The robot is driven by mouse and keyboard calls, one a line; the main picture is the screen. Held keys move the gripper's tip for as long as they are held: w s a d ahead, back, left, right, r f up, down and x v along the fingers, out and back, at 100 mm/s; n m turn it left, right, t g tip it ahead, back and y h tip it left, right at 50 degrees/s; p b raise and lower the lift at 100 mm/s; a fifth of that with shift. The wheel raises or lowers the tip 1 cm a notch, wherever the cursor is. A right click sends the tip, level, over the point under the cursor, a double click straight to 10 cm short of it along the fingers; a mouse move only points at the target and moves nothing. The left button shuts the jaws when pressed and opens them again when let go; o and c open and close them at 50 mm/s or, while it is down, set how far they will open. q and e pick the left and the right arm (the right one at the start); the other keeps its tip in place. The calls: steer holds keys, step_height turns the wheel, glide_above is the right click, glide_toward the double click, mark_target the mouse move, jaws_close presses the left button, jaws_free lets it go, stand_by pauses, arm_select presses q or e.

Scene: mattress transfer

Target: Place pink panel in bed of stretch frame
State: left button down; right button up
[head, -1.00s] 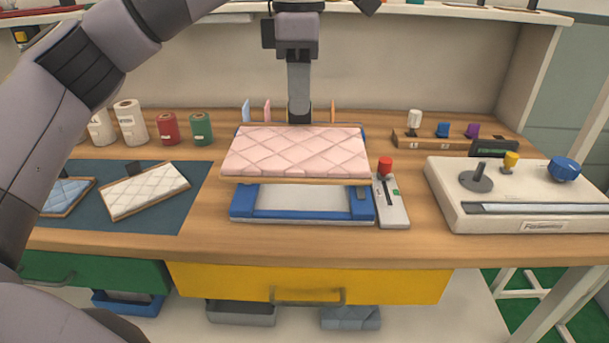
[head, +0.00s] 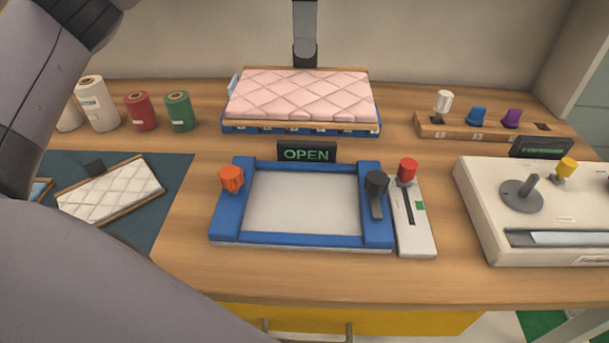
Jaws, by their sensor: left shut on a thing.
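The pink quilted panel (head: 300,95) shows at the back centre, beyond the stretch frame in the picture. My left gripper (head: 305,58) is at its far edge, shut on it; the fingertips are mostly hidden behind the panel. The panel overlaps a blue rack (head: 300,130) in view; I cannot tell whether they touch. The stretch frame (head: 228,208) is blue with an empty pale bed (head: 303,203), an orange knob (head: 231,179) and a black lever (head: 376,190). A sign (head: 307,152) behind it reads OPEN. My right gripper is out of view.
A control box with a red knob (head: 408,170) stands right of the frame. A cream console (head: 500,225) is farther right. A white quilted panel (head: 108,193) lies on a dark mat at left. Several rolls (head: 140,112) stand behind it. A peg rack (head: 480,128) is at back right.

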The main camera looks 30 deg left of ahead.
mark_target(305, 67)
arm_select(q)
step_height(305, 67, down, 20)
steer(key=shift+r+b, duration=0.1)
steer(key=shift+b, duration=0.35)
steer(key=c, duration=1.7)
jaws_free()
steer(key=shift+f, duration=0.2)
steer(key=o, duration=0.4)
steer(key=shift+o, duration=0.2)
steer(key=shift+r, duration=0.1)
steer(key=shift+r, duration=0.1)
step_height(305, 67, up, 12)
steer(key=shift+r, duration=0.1)
